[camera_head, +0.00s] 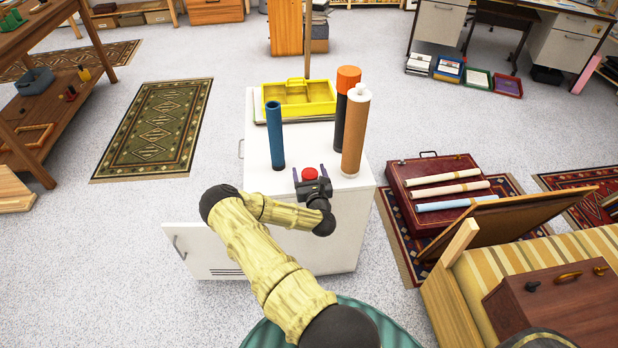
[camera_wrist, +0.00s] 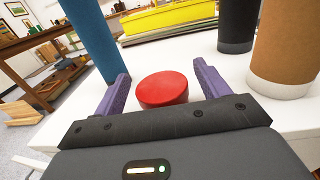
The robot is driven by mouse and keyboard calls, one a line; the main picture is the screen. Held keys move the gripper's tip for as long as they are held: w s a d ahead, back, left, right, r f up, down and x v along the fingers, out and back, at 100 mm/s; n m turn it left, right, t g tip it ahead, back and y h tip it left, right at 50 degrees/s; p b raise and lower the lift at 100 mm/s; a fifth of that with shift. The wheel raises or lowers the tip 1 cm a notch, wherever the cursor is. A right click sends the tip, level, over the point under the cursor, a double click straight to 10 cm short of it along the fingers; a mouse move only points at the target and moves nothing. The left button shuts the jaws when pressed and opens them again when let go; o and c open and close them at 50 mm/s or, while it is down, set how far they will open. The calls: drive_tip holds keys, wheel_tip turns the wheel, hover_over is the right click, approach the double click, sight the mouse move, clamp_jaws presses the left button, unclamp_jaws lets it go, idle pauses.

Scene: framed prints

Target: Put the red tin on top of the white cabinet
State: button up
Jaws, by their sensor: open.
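The red tin (camera_head: 310,174) is a small round tin on top of the white cabinet (camera_head: 258,184), near its front edge. In the wrist view the red tin (camera_wrist: 163,89) stands between the two purple fingers. My gripper (camera_head: 310,170) is open around it, with a gap showing on the right side; the left finger is close to it. The gripper (camera_wrist: 160,85) body hides part of the cabinet top in front. The cabinet top (camera_wrist: 215,85) also shows in the wrist view. I cannot tell whether a finger touches the tin.
On the cabinet stand a blue tube (camera_head: 275,135), a brown cylinder (camera_head: 356,132), a black cylinder with an orange top (camera_head: 347,80) and a yellow tray (camera_head: 300,95). The cabinet door (camera_head: 205,250) hangs open at the left. A red case (camera_head: 412,185) lies on the right.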

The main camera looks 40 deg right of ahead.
sight(310, 173)
drive_tip(key=shift+w+a, duration=0.1)
drive_tip(key=shift+a, duration=0.15)
drive_tip(key=c, duration=0.8)
drive_tip(key=shift+s+d, duration=0.2)
drive_tip(key=c, duration=0.4)
drive_tip(key=shift+s+d, duration=0.2)
drive_tip(key=shift+c, duration=0.2)
drive_tip(key=r, duration=1)
drive_tip(key=shift+w+a+p, duration=0.1)
drive_tip(key=shift+a+p, duration=0.1)
drive_tip(key=shift+p, duration=0.1)
